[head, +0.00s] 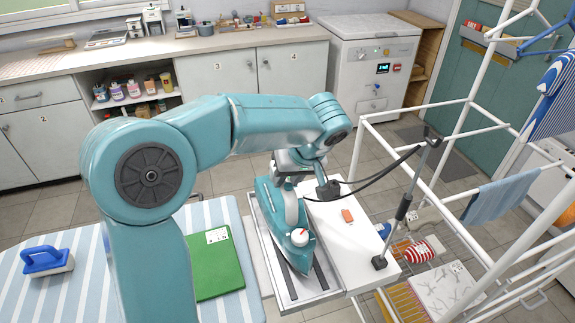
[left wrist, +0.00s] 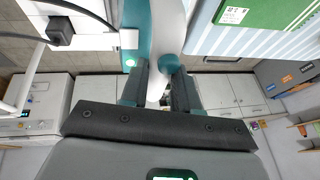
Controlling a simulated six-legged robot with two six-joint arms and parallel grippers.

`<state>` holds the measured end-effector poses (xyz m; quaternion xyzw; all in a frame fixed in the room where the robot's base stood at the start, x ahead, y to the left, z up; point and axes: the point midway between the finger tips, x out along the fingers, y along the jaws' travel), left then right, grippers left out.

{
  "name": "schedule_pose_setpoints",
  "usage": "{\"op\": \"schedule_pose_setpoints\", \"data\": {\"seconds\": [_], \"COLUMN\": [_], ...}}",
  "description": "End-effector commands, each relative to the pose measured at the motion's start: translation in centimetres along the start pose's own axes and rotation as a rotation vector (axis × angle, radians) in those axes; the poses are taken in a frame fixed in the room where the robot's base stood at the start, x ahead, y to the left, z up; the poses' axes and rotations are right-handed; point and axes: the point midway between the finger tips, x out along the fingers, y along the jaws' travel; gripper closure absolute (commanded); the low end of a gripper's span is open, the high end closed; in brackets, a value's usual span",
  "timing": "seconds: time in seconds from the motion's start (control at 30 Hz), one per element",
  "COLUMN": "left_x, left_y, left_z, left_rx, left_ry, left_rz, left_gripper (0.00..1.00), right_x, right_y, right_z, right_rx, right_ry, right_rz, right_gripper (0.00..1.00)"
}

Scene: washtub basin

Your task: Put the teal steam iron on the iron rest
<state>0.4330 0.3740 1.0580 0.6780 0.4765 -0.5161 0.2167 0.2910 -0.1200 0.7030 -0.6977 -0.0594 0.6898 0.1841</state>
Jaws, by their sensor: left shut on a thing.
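The teal steam iron (head: 267,207), with a white handle and a red-marked white cap, is in the middle of the head view, its tip toward the front. It lies on or just above the iron rest (head: 325,285), a pale metal tray with dark strips; I cannot tell if it touches. My left gripper (head: 287,182) is shut on the iron's handle from above. In the left wrist view both dark fingers (left wrist: 163,82) sit either side of the white handle, with teal iron body (left wrist: 135,38) beyond. My right gripper is not in view.

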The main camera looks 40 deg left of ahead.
Motion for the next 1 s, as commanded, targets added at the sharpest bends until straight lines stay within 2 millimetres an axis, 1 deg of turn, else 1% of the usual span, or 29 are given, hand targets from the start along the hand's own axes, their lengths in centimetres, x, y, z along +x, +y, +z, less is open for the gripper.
{"op": "schedule_pose_setpoints", "data": {"seconds": [0.1, 0.2, 0.47, 0.6, 0.63, 0.67, 0.7, 1.0], "left_x": [1.5, 2.2, 2.4, 2.6, 2.7, 2.6, 2.6, 2.4], "left_y": [0.3, 0.5, 0.5, 0.6, 0.6, 0.6, 0.6, 0.5], "left_z": [0.5, 0.8, 0.9, 1.0, 1.1, 1.1, 1.1, 1.0], "left_rx": [0.0, 0.0, -0.001, -0.001, 0.001, 0.001, 0.001, 0.001], "left_ry": [0.003, 0.003, 0.003, 0.004, 0.0, 0.0, 0.0, 0.0], "left_rz": [-0.003, -0.001, 0.001, 0.001, -0.001, -0.001, -0.001, -0.001], "left_gripper": [1.0, 1.0, 1.0, 1.0, 0.6, 0.5, 0.44, 0.44], "right_x": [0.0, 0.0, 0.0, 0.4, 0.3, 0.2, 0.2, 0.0], "right_y": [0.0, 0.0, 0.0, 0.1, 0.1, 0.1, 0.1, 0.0], "right_z": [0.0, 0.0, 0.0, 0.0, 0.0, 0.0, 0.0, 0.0], "right_rx": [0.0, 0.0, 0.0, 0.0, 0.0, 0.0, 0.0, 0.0], "right_ry": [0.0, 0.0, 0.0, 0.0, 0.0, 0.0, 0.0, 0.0], "right_rz": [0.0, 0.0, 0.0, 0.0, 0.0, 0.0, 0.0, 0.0], "right_gripper": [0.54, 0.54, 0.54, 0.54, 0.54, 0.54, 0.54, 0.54]}}
